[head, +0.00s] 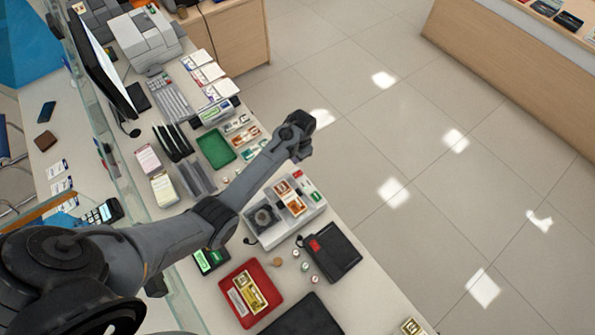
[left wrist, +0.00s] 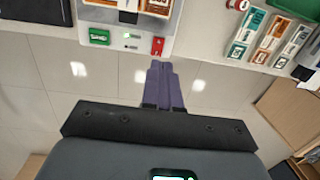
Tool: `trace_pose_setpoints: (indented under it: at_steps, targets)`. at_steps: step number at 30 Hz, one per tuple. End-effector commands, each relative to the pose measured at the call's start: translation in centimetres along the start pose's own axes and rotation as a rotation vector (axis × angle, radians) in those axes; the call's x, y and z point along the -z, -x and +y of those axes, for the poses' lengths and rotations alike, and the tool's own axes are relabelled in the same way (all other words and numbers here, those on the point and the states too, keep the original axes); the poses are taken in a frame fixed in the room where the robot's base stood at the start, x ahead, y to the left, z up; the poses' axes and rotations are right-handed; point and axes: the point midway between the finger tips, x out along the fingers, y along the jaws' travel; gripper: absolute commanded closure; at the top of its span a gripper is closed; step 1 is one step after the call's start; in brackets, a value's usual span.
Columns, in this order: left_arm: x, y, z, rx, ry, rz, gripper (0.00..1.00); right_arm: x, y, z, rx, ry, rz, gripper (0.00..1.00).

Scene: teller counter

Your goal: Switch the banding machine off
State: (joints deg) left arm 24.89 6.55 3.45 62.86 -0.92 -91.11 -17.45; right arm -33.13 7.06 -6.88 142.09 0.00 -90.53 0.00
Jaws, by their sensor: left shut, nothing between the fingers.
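The banding machine (head: 290,221) is a pale grey box on the counter, with a dark round reel and banded notes on top. In the left wrist view its front edge (left wrist: 125,45) shows a green part (left wrist: 99,36) and a small red part (left wrist: 157,46). My left gripper (left wrist: 164,68) is shut and empty, its dark fingers pointing toward the red part, with a small gap in the picture. In the head view my left arm reaches over the counter, its hand beyond the machine's far end; the fingertips are hard to make out. My right gripper is not in view.
A green tray (head: 215,148) and note bundles lie beside the machine. A black device with a red part (head: 331,252) and a red tray (head: 238,304) are nearer. A monitor (head: 98,62) and printer (head: 147,40) stand at the far end. Open floor lies right.

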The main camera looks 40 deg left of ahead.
Motion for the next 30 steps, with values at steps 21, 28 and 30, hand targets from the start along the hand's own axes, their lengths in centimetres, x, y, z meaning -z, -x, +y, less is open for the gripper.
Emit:
trace_pose_setpoints:
  at_steps: [21, 28, 30]
  targets:
    - [2.7, 0.9, -1.0, -0.057, -0.021, -0.048, 1.0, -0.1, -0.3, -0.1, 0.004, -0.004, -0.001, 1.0]
    - [2.6, 0.2, -0.9, -0.057, -0.02, -0.049, 1.0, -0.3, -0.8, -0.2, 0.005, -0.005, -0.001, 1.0]
    - [2.6, -0.3, -0.9, -0.057, -0.02, -0.049, 1.0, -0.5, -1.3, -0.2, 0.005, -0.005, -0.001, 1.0]
